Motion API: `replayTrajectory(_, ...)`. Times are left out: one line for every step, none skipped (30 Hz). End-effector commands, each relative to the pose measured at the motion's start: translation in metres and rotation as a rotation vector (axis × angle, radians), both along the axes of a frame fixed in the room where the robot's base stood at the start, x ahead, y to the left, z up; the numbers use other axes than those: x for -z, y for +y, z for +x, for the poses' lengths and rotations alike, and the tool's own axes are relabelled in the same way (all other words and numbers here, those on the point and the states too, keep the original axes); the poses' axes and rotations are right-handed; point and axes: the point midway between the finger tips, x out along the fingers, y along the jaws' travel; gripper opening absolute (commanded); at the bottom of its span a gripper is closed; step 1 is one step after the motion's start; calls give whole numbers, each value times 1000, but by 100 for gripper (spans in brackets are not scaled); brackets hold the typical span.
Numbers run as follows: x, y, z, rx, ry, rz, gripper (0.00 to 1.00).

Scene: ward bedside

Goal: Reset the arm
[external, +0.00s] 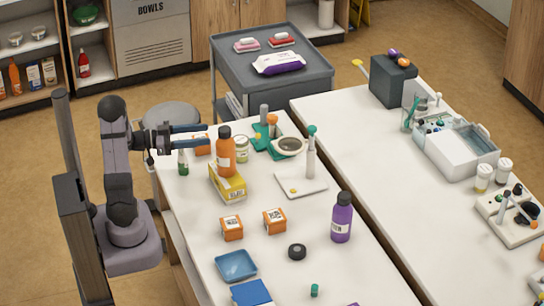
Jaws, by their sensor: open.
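My gripper (203,134) is open, with its two dark blue fingers pointing right, above the back left end of the white table (190,218). Nothing shows between the fingers. My arm is bent, with its forearm held out level from the upright part beside the table. An orange bottle (225,150) stands just right of and below the fingertips in the picture. I cannot tell the exact gap between them. A small green bottle (183,162) and an orange box (202,149) sit under the gripper, the box partly hidden.
A yellow box (227,184), a jar (242,149), orange boxes (275,221), a purple bottle (341,218), a black cap-like ring (297,251) and a blue tray (235,266) stand on the table. A grey cart (318,88) is behind. A second white table (360,135) is at right.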

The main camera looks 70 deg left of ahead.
Motion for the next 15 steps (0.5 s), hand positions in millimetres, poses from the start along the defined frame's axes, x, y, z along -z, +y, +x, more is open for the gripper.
replayTrajectory(0,4,1,-14,12,28,51)
replayTrajectory(1,8,1,-25,21,53,51)
replayTrajectory(3,13,3,-41,38,86,51)
replayTrajectory(4,17,4,-55,54,118,51)
replayTrajectory(6,21,7,-70,70,146,51)
replayTrajectory(9,27,10,-93,93,185,51)
replayTrajectory(11,31,13,-110,113,215,51)
replayTrajectory(13,36,17,-130,135,246,51)
replayTrajectory(15,42,21,-157,165,287,51)
replayTrajectory(17,47,24,-177,190,317,51)
replayTrajectory(19,53,27,-198,215,348,51)
replayTrajectory(21,59,31,-226,250,389,51)
replayTrajectory(23,63,33,-246,279,416,51)
replayTrajectory(24,67,36,-266,306,441,51)
replayTrajectory(26,71,40,-293,346,470,51)
